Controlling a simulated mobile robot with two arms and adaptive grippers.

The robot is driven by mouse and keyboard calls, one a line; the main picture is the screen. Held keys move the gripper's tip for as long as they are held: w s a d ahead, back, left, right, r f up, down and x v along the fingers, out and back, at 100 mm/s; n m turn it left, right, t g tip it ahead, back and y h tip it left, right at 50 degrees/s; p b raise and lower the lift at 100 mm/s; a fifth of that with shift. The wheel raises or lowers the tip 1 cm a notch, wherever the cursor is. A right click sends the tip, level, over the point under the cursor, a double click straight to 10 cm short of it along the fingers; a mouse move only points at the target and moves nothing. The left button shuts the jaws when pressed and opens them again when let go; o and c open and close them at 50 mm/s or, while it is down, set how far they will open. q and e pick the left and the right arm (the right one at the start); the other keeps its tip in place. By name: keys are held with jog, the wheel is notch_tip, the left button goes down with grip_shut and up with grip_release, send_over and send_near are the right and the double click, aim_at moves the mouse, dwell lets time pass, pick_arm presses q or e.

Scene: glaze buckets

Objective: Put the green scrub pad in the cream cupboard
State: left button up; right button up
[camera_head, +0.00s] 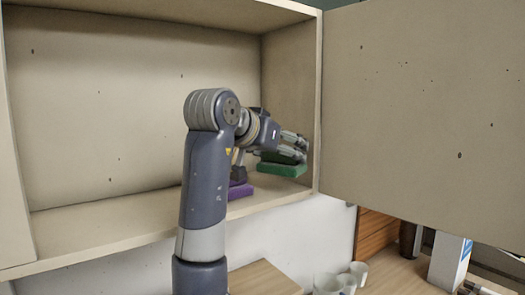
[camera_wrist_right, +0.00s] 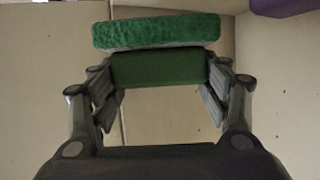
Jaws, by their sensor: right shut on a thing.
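The cream cupboard (camera_head: 110,222) stands open in the head view, its right door (camera_head: 420,110) swung out to the right. My right arm reaches inside it. My right gripper (camera_head: 296,148) is shut on the green scrub pad (camera_head: 283,169), inside near the right wall and low over the cupboard floor. I cannot tell whether the pad touches the floor. In the right wrist view the scrub pad (camera_wrist_right: 156,32) shows a bright rough layer and a darker green block, with the fingers (camera_wrist_right: 160,92) on either side. My left gripper is not in view.
A purple object (camera_head: 240,190) lies on the cupboard floor left of the pad, partly hidden by my arm; purple also shows at the top right of the wrist view (camera_wrist_right: 283,6). The cupboard's left side is clear. White cups (camera_head: 345,281) stand on the counter below.

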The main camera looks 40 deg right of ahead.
jog(key=w, duration=0.2)
jog(key=w+p, duration=0.1)
jog(key=w, duration=0.1)
jog(key=shift+d+f, duration=0.1)
jog(key=shift+d, duration=0.2)
jog(key=shift+w+d+p, duration=0.2)
jog(key=shift+w+p, duration=0.5)
jog(key=shift+w, duration=0.15)
notch_tip(320, 180, down, 3)
jog(key=shift+f+p, duration=0.1)
jog(key=shift+p, duration=0.7)
jog(key=shift+f, duration=0.4)
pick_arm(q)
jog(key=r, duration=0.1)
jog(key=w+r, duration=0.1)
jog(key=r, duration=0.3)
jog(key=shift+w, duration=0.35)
pick_arm(e)
jog(key=shift+f, duration=0.15)
jog(key=o, duration=1.2)
jog(key=shift+c, duration=0.2)
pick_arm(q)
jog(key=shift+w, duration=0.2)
